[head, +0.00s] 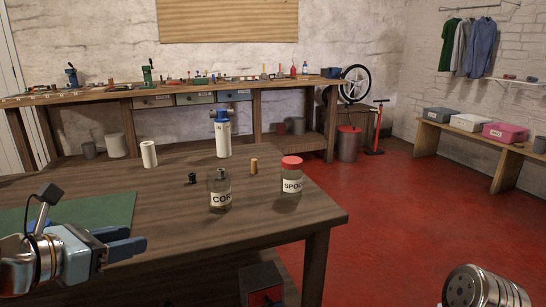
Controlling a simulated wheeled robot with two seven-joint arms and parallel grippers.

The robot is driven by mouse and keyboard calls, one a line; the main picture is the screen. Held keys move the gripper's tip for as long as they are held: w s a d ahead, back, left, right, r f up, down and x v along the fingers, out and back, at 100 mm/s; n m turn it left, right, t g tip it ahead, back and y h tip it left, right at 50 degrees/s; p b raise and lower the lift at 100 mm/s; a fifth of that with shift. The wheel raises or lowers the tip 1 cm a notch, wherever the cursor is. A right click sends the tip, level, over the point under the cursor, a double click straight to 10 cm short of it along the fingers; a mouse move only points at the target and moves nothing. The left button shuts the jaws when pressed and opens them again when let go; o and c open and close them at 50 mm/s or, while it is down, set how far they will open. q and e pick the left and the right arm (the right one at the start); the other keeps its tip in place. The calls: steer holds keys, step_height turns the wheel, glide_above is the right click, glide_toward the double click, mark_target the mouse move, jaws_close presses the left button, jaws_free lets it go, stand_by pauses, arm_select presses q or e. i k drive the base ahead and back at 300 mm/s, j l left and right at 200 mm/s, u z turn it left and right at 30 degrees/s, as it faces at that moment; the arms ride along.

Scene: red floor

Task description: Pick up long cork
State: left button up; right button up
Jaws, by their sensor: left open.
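A small tan cork (253,166) stands upright on the dark wooden table (300,222), between and behind two jars. A glass jar (220,190) labelled "COR…" stands in front of it to the left, with its mouth open. My left gripper (136,241) is at the lower left with its blue fingers pointing right. It is open, with nothing seen between the fingers, and well apart from the cork. Of my right arm, only a metal link shows at the lower right; its gripper is out of view.
A red-lidded jar (291,175) labelled "SPOO…" stands right of the cork. A small black piece (192,178), a white cylinder (149,154) and a white-and-blue canister (222,137) stand left of it. A green mat (85,217) lies at left. The table front is clear.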

mark_target(254, 169)
steer(key=i+z, duration=0.2)
steer(key=i, duration=0.35)
steer(key=i+j+z, duration=0.2)
steer(key=i, duration=0.3)
